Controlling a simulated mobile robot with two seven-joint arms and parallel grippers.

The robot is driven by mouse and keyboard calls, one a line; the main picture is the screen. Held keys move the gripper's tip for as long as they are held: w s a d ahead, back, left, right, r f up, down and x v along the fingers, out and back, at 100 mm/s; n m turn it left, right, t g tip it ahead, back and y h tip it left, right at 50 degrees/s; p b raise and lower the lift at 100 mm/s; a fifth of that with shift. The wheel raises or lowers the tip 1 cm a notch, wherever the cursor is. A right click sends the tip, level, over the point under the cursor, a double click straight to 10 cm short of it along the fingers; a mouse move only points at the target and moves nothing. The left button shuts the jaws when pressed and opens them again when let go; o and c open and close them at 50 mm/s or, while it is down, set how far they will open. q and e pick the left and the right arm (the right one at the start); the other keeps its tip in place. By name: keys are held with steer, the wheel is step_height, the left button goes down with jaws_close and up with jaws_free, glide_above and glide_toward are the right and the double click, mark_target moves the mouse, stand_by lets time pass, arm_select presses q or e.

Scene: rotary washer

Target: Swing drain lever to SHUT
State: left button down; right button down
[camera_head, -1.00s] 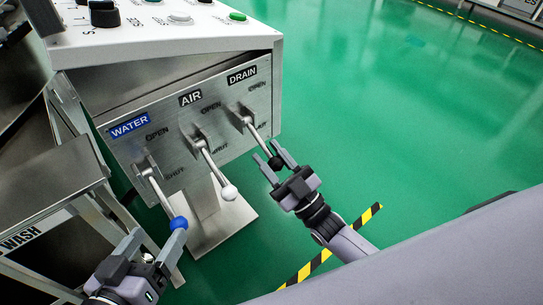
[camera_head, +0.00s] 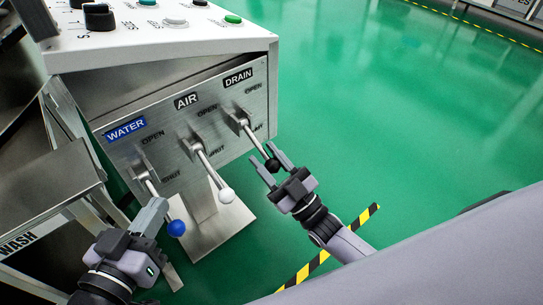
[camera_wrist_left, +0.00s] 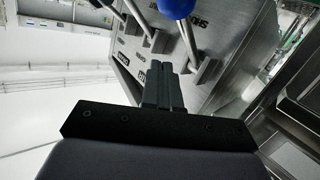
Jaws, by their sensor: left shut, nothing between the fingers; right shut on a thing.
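The drain lever (camera_head: 256,144) is a metal rod with a black ball knob (camera_head: 272,165), under the DRAIN label (camera_head: 238,77). It slants down and right from its pivot, its knob end below the SHUT marking. My right gripper (camera_head: 270,158) is shut on the black knob, with a finger on each side. My left gripper (camera_head: 158,205) is shut and empty, beside the water lever (camera_head: 157,195) and up-left of its blue knob (camera_head: 177,228). In the left wrist view its closed fingers (camera_wrist_left: 160,85) lie below the blue knob (camera_wrist_left: 176,8).
The air lever (camera_head: 209,170) with a white knob (camera_head: 226,196) hangs between the two grippers. A button panel (camera_head: 165,40) overhangs the lever plate. A metal wash bench (camera_head: 50,190) stands at left. Green floor is open at right.

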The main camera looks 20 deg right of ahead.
arm_select(q)
steer(key=w+d+r+m+h, duration=0.35)
steer(key=d+r, duration=0.25)
steer(key=r, duration=0.2)
arm_select(e)
steer(key=shift+a+f, duration=0.1)
steer(key=shift+a, duration=0.1)
arm_select(q)
step_height(320, 180, up, 4)
steer(key=m+g+y, duration=0.2)
steer(key=m+g, duration=0.4)
steer(key=g, duration=0.3)
glide_above(275, 164)
steer(key=s, duration=0.2)
steer(key=f+y, duration=0.2)
steer(key=f, duration=0.2)
steer(key=f+g+y, duration=0.1)
steer(key=f+y, duration=0.1)
steer(key=f, duration=0.2)
steer(key=a+f+g+y, duration=0.1)
steer(key=f+y, duration=0.1)
steer(key=f, duration=0.2)
steer(key=shift+w+f+y, duration=0.25)
steer(key=shift+w+y, duration=0.1)
steer(key=shift+w+f, duration=0.2)
steer(key=shift+f, duration=0.2)
